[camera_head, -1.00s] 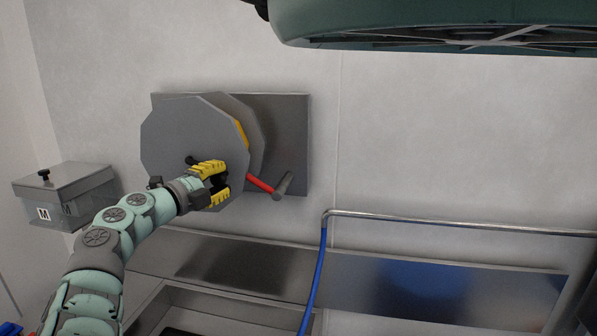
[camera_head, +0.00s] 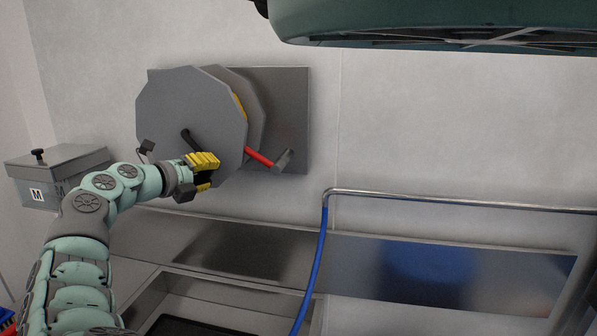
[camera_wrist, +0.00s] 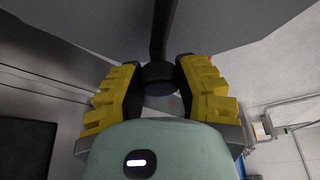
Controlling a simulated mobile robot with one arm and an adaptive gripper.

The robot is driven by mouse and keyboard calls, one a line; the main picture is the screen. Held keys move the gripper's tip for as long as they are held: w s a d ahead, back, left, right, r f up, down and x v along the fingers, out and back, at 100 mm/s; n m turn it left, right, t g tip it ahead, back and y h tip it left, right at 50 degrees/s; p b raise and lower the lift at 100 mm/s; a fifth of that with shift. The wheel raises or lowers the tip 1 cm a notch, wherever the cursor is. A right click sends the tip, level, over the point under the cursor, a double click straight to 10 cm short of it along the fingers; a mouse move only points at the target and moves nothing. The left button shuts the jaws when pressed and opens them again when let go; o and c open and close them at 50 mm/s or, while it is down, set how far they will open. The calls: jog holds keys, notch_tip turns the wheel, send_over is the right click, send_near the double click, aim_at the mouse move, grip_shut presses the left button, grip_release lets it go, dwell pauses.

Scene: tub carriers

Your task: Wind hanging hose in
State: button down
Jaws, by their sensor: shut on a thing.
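A grey hose reel (camera_head: 180,110) with angular side discs is mounted on a grey wall plate (camera_head: 287,105). A strip of yellow shows between its discs. A dark crank arm (camera_head: 190,140) on the front disc runs down to the right toward my gripper (camera_head: 205,173). In the wrist view, my gripper (camera_wrist: 158,88) has its yellow-padded fingers on either side of the crank's dark round knob (camera_wrist: 158,76), shut on it. A blue hose (camera_head: 318,260) hangs down from the left end of a metal rail (camera_head: 440,202); its lower end is out of view.
A red lever (camera_head: 259,157) with a grey end sticks out right of the reel. A lidded grey box (camera_head: 35,190) marked M is on the left. A metal ledge and basin (camera_head: 140,300) lie below. A large green body (camera_head: 430,25) overhangs at the top right.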

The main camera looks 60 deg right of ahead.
jog(key=shift+s+f, duration=0.1)
jog(key=shift+f, duration=0.05)
jog(key=c, duration=0.6)
grip_release()
jog(key=shift+a, duration=0.4)
jog(key=a, duration=0.3)
jog(key=a+r, duration=0.1)
jog(key=a, duration=0.3)
jog(key=a+r, duration=0.1)
jog(key=a, duration=0.3)
jog(key=shift+s+r, duration=0.2)
jog(key=shift+r, duration=0.05)
